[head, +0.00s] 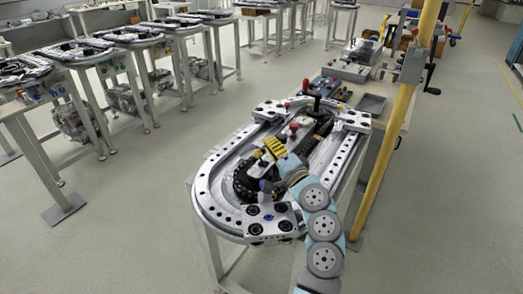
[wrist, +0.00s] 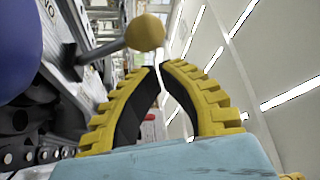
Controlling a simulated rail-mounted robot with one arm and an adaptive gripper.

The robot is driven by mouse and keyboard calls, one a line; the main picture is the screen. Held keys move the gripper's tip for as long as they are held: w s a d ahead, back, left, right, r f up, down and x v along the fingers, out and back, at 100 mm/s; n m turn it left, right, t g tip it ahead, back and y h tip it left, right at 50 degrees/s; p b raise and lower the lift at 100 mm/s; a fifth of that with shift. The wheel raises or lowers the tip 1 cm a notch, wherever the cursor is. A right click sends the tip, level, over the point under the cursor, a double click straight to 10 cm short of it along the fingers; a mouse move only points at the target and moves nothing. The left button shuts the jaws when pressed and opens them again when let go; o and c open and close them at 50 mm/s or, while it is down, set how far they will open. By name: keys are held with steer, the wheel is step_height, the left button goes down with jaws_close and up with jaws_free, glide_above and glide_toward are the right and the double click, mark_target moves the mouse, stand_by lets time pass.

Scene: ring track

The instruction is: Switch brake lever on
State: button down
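My gripper (head: 273,150) has yellow ribbed fingers with black inner faces and is over the middle of the ring track (head: 207,205). In the wrist view its fingertips (wrist: 160,67) nearly meet, with only a narrow gap and nothing held. A lever with a yellow ball knob (wrist: 145,32) stands beside the fingertips, apart from them; the yellow knob (head: 257,153) also shows in the head view, just left of the gripper. A large dark blue rounded knob (wrist: 18,50) is close at the left of the wrist view. No label shows which lever is the brake.
A red knob (head: 294,127) and a black lever (head: 316,101) stand farther back on the track. A workbench with a grey control box (head: 347,70) lies behind. A yellow post (head: 388,150) rises at the right. Similar tables line the left; open floor lies between.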

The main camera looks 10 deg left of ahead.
steer(key=shift+s+a+r, duration=0.1)
steer(key=shift+s+a, duration=0.05)
steer(key=shift+s, duration=0.25)
steer(key=shift+s+p, duration=0.35)
steer(key=shift+p, duration=0.1)
steer(key=shift+s+a, duration=0.1)
steer(key=shift+w+d+r, duration=0.85)
steer(key=shift+w+r, duration=0.35)
steer(key=shift+w, duration=0.15)
steer(key=f+p+v, duration=0.1)
steer(key=p+v, duration=0.1)
steer(key=v, duration=0.8)
steer(key=shift+w+f, duration=0.3)
steer(key=shift+w, duration=0.05)
steer(key=shift+d, duration=0.15)
